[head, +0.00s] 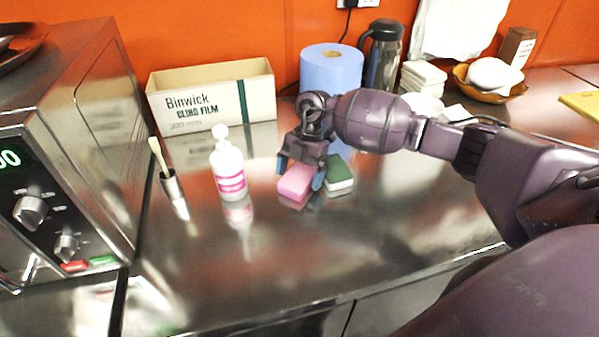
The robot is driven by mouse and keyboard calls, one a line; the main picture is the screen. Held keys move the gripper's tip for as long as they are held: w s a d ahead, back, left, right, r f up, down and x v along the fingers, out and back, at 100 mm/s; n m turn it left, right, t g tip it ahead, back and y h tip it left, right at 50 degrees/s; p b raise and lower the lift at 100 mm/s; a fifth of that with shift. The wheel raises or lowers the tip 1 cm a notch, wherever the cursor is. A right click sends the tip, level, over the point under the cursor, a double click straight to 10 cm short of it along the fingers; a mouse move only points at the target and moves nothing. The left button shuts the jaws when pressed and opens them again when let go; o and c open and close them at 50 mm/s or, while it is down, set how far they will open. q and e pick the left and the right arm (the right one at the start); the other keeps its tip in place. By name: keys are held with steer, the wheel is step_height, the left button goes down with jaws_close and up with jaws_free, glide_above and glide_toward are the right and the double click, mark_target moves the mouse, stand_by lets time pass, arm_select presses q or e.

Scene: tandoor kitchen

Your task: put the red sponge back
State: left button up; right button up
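The red sponge, which looks pink (296,183), is at the middle of the steel counter. My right gripper (301,173) is directly above it, pointing down, with one finger at the sponge's left side and one at its right side. I cannot tell whether the fingers press on it or whether it is slightly raised. The gripper hides its far part. A green sponge with a pale lower layer (340,178) lies close to its right, near the right finger. My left gripper is not in view.
A white bottle with a pink label (230,178) and a brush in a metal holder (173,186) stand to the left. Behind are a cling film box (213,101), a blue paper roll (331,72) and a flask (383,55). The front counter (330,255) is clear.

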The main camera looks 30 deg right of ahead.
steer(key=v, duration=1.2)
steer(key=shift+r+p, duration=0.25)
steer(key=shift+p, duration=0.05)
steer(key=shift+w, duration=0.1)
